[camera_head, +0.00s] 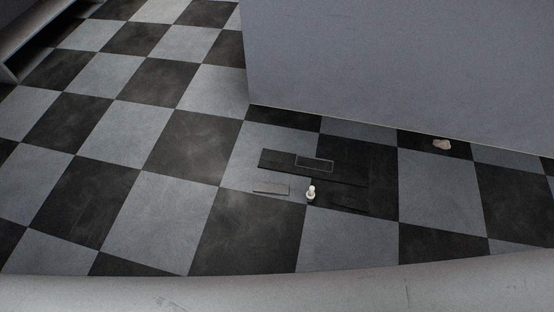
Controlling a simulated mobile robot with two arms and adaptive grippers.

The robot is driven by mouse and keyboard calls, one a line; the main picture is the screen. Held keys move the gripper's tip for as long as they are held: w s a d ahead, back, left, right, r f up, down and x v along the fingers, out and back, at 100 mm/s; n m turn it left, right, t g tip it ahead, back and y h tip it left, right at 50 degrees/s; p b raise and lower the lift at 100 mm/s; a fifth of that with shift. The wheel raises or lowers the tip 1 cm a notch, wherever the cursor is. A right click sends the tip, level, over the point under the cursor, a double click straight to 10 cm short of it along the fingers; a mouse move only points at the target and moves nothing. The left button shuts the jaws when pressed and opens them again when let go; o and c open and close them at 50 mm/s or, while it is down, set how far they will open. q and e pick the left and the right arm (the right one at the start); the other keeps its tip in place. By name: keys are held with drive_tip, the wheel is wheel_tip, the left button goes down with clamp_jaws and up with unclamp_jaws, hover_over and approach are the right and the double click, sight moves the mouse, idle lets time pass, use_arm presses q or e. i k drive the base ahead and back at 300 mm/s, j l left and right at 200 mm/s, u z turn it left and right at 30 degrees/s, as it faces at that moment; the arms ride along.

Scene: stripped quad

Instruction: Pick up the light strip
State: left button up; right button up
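Neither of my grippers is in view.
A grey wall or panel (400,65) rises behind these things. A pinkish lump (442,145) lies near its foot at the right. A dark flat piece (348,202) is hard to make out on a black tile. The floor at left is clear.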

sight(261, 187)
drive_tip(key=z, duration=0.55)
drive_tip(key=i+j+z, duration=0.15)
drive_tip(key=j+z, duration=0.45)
drive_tip(key=j, duration=0.2)
drive_tip(key=i+j+z, duration=0.1)
drive_tip(key=j+z, duration=0.2)
drive_tip(key=j, duration=0.15)
